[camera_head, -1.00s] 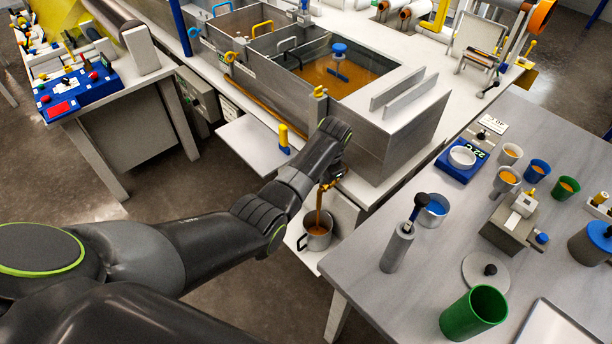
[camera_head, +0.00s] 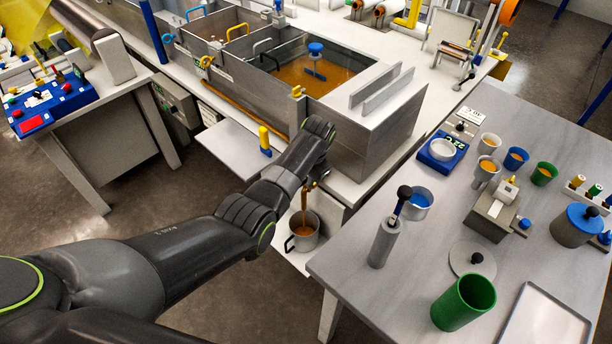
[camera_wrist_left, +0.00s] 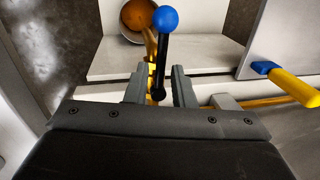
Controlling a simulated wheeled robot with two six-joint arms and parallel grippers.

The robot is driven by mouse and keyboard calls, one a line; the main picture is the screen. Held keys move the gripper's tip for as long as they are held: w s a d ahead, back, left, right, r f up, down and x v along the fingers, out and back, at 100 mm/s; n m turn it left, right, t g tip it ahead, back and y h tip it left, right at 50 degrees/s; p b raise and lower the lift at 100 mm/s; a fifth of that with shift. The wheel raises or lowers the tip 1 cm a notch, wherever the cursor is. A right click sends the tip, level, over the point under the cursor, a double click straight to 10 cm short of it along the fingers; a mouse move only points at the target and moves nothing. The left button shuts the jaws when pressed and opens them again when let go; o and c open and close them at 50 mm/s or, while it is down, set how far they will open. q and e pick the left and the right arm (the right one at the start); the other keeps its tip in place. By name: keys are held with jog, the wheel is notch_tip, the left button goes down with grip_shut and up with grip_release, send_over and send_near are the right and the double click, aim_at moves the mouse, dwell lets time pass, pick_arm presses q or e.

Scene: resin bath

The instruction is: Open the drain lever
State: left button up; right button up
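The drain lever, a black rod with a blue ball (camera_wrist_left: 165,19) at its end, shows in the left wrist view. My left gripper (camera_wrist_left: 158,82) is open, with one finger on each side of the rod and a visible gap to each. In the head view my left arm reaches to the front of the resin bath (camera_head: 340,140); its own wrist hides the fingers and the lever. An amber stream (camera_head: 304,203) runs from below the bath into a metal pot (camera_head: 302,240). The pot also shows in the left wrist view (camera_wrist_left: 138,17). My right gripper is not in view.
A yellow handle with a blue end (camera_wrist_left: 290,85) lies right of my gripper in the wrist view. A grey table (camera_head: 400,285) on the right holds cups, a blue scale (camera_head: 437,160) and a green cup (camera_head: 463,303). A white shelf (camera_head: 226,147) juts out left of the arm.

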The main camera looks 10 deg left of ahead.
pick_arm(q)
jog(key=shift+o, duration=0.7)
notch_tip(320, 180, up, 17)
jog(key=s+d, duration=0.1)
jog(key=d, duration=0.2)
jog(key=shift+s+p, duration=0.35)
jog(key=shift+s, duration=0.05)
